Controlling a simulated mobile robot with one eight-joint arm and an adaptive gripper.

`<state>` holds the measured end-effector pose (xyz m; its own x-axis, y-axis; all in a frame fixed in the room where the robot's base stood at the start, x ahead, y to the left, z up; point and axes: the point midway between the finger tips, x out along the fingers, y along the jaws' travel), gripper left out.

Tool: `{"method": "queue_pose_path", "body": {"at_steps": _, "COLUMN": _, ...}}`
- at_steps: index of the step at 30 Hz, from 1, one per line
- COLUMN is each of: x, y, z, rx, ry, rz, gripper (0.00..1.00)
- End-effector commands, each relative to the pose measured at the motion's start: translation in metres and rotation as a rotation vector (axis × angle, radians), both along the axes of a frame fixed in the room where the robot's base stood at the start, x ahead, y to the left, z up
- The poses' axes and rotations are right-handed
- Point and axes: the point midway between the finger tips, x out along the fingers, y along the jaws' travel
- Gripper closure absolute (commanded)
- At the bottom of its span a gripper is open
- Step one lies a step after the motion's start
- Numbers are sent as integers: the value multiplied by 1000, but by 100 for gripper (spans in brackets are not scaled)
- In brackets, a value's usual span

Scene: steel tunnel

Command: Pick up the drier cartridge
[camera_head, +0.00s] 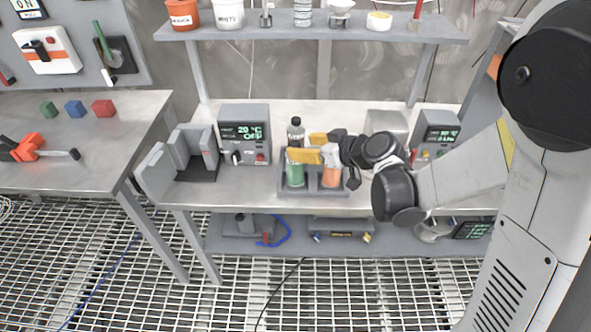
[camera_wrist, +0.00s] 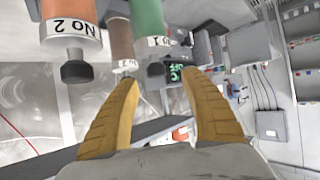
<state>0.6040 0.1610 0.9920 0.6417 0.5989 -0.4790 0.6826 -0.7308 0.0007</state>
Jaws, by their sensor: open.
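A green cylinder (camera_head: 295,175) and an orange cylinder (camera_head: 331,173) stand in a grey holder (camera_head: 313,188) on the bench. In the wrist view, the orange cylinder (camera_wrist: 70,12) bears a "No 2" label. The green cylinder (camera_wrist: 147,15) and a brown one (camera_wrist: 120,40) also have white bands and dark end knobs. I cannot tell which is the drier cartridge. My gripper (camera_head: 302,147) points left over the holder, its yellow fingers open and empty. In the wrist view, the green cylinder's knob appears near the gap between the fingertips (camera_wrist: 158,78); contact is not clear.
A dark bottle (camera_head: 296,132) stands behind the holder. A display unit (camera_head: 244,135) and a grey fixture (camera_head: 190,155) are to the left, another display unit (camera_head: 436,135) to the right. A shelf (camera_head: 310,32) with pots hangs above. The front bench edge is clear.

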Motion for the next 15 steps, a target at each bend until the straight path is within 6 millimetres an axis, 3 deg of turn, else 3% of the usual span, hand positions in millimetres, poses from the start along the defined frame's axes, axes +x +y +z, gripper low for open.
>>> {"method": "queue_pose_path", "body": {"at_steps": 7, "x": 27, "y": 18, "z": -24, "rx": 0, "ry": 0, "rz": 3, "gripper": 47}}
{"method": "queue_pose_path", "body": {"at_steps": 15, "x": 32, "y": 22, "z": -24, "rx": 1, "ry": 1, "rz": 0, "gripper": 47}}
